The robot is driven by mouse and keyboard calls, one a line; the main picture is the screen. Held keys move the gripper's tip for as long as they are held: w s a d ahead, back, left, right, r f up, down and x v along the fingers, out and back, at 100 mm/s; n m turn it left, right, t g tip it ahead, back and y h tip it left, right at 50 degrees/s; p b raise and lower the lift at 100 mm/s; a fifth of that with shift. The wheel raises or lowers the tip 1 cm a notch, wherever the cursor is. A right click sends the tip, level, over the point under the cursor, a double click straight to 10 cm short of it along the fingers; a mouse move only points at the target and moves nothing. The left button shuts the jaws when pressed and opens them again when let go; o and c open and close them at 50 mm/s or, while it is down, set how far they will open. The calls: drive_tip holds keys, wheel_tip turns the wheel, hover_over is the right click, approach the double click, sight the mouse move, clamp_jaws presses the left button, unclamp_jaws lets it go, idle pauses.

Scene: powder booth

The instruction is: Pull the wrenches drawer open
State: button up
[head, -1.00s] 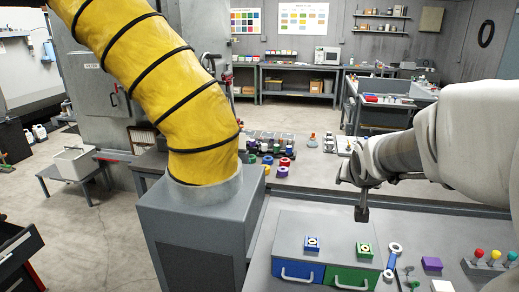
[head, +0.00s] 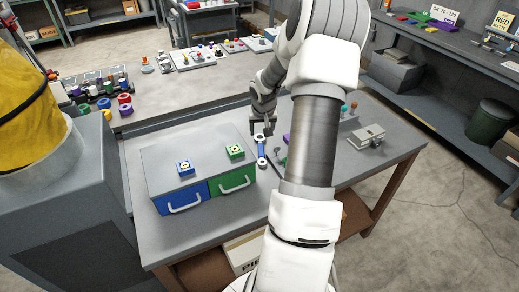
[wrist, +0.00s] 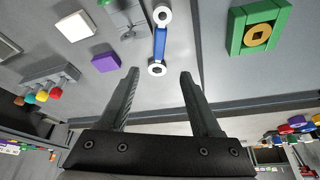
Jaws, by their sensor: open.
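A grey two-drawer cabinet (head: 205,158) stands on the table, with a blue drawer (head: 181,198) at left and a green drawer (head: 233,181) at right. Both look shut, each with a pale bar handle. I cannot read which one is for wrenches. A blue block (head: 185,168) and a green block (head: 235,151) with round emblems sit on its top. A blue wrench (head: 261,149) with white ends lies right of the cabinet. My gripper (head: 262,131) is open and empty above the wrench's far end. In the wrist view the wrench (wrist: 160,42) lies beyond the open fingers (wrist: 160,74).
My arm hides part of the table's right side. A purple block (wrist: 105,62), a white block (wrist: 75,25) and coloured knobs (wrist: 42,92) lie near the wrench. A grey box (head: 367,136) stands at right. Floor in front of the table is partly visible.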

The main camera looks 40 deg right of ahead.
hover_over(261, 148)
drive_tip(key=s+a, duration=0.2)
wheel_tip(261, 148, down, 8)
drive_tip(key=shift+p+x, duration=0.5)
drive_tip(key=shift+x, duration=2.15)
drive_tip(key=shift+d, duration=0.15)
drive_tip(key=shift+f, duration=0.1)
clamp_jaws()
